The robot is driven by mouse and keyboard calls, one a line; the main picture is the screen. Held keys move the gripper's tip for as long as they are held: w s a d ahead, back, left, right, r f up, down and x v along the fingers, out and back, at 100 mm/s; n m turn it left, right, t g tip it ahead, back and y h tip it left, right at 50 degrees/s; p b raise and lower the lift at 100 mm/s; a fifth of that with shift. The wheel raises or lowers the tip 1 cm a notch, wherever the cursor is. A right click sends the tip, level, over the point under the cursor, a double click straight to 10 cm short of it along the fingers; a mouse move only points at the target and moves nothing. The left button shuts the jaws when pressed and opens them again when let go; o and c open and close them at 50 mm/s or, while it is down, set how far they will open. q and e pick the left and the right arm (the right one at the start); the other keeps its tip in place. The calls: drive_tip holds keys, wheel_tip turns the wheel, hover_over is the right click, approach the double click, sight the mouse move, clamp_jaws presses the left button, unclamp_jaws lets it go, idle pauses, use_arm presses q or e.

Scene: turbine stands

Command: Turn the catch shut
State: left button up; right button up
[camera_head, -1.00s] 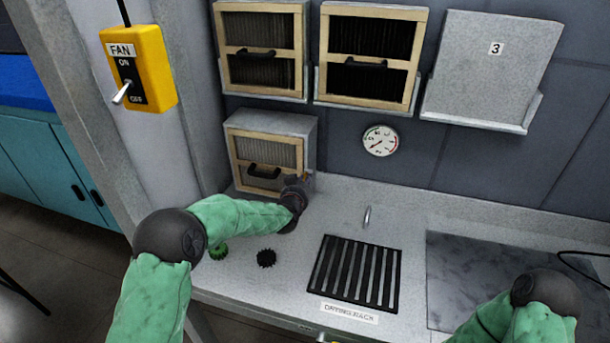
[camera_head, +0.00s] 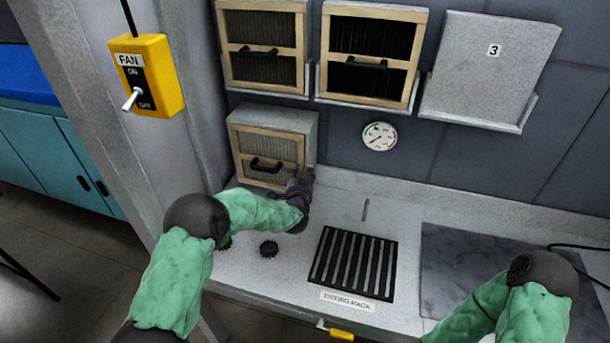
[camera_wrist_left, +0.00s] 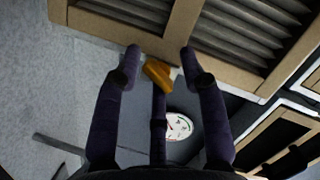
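An orange tab, which looks like the catch, shows at the edge of a wood-framed filter (camera_wrist_left: 225,50) in the left wrist view; the tab (camera_wrist_left: 158,74) lies between my fingertips there. My left gripper (camera_wrist_left: 161,62) is open, with dark fingers on both sides of the tab and one below it. I cannot tell whether any finger touches it. In the head view, my left gripper (camera_head: 302,190) is at the lower right corner of the filter box (camera_head: 268,143) on the counter, mostly hiding the catch. My right gripper is outside the view; only its arm shows.
Two framed filters (camera_head: 262,48) (camera_head: 368,52) and a grey panel marked 3 (camera_head: 490,70) are on the wall above, near a gauge (camera_head: 379,136). A fan switch box (camera_head: 160,75) hangs left.

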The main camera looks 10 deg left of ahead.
use_arm(q)
drive_tip(key=shift+o, duration=0.8)
drive_tip(key=shift+d+f, duration=0.1)
drive_tip(key=shift+d, duration=0.1)
drive_tip(key=shift+s, duration=0.1)
drive_tip(key=shift+a+f+p+v, duration=0.1)
drive_tip(key=shift+a+f+v, duration=0.05)
drive_tip(key=shift+v, duration=0.65)
drive_tip(key=shift+a+f+p+v, duration=0.1)
drive_tip(key=shift+v, duration=0.7)
drive_tip(key=shift+a+f+p+v, duration=0.1)
drive_tip(key=shift+a+f+v, duration=0.05)
drive_tip(key=shift+v, duration=0.65)
drive_tip(key=shift+s, duration=0.1)
